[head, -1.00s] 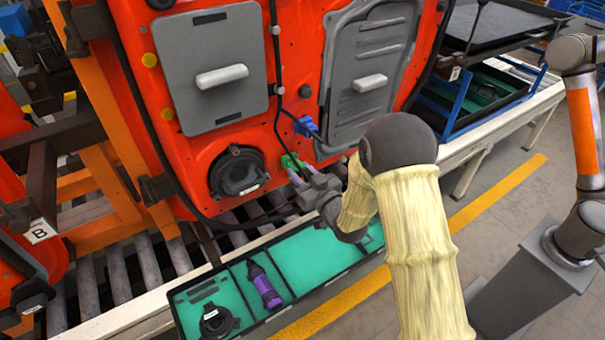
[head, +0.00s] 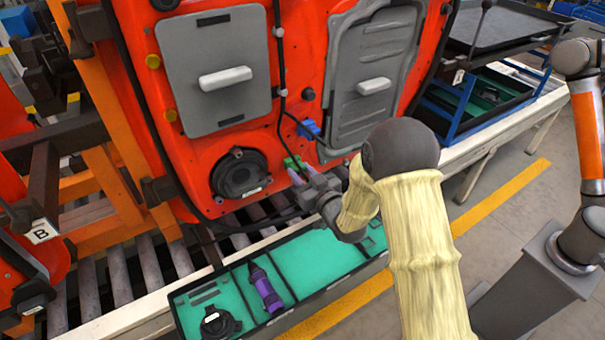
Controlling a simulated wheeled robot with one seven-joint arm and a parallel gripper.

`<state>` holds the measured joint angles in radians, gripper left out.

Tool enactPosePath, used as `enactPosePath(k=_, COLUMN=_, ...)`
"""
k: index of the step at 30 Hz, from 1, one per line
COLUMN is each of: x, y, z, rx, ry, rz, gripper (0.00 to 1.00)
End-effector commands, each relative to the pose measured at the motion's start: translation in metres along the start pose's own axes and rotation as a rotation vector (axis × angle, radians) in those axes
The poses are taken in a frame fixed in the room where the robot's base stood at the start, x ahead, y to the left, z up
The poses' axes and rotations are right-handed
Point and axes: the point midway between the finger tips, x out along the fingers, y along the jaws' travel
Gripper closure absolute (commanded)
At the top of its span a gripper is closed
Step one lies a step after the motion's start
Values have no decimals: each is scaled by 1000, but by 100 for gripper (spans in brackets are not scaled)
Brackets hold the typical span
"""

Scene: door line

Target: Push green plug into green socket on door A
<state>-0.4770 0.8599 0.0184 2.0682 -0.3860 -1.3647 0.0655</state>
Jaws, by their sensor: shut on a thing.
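The orange-red door panel (head: 205,150) stands upright in front of me, with a thin black cable down its middle. A green connector part (head: 291,164) shows low on the panel at my fingertips. Plug and socket cannot be told apart at this size, nor whether they are fully mated. My gripper (head: 297,174) is shut on the green plug, its fingers pointing up and left at the panel. My wrist and the cream-sleeved arm come in from the right and hide the panel's lower right part.
A blue connector (head: 309,129) sits just above right on the panel. A round black speaker (head: 240,173) is to the left. Below, a green-lined tray (head: 330,262) holds a purple tool (head: 266,290) and a black round part (head: 219,323). Rollers (head: 145,265) run under the door.

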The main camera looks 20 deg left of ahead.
Motion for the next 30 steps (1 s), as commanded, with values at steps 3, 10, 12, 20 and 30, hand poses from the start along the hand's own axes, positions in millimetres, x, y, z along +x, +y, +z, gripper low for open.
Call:
enactPosePath(k=3, x=1, y=0, z=-3, rx=-1, ry=7, rz=0, gripper=100)
enactPosePath(k=10, x=0, y=0, z=-2, rx=-1, ry=5, rz=0, gripper=43)
enactPosePath(k=12, x=0, y=0, z=-2, rx=-1, ry=4, rz=0, gripper=43)
enactPosePath(k=20, x=-2, y=1, z=0, rx=-1, ry=2, rz=1, gripper=43)
enactPosePath(k=30, x=-46, y=2, z=2, rx=0, ry=1, rz=3, gripper=43)
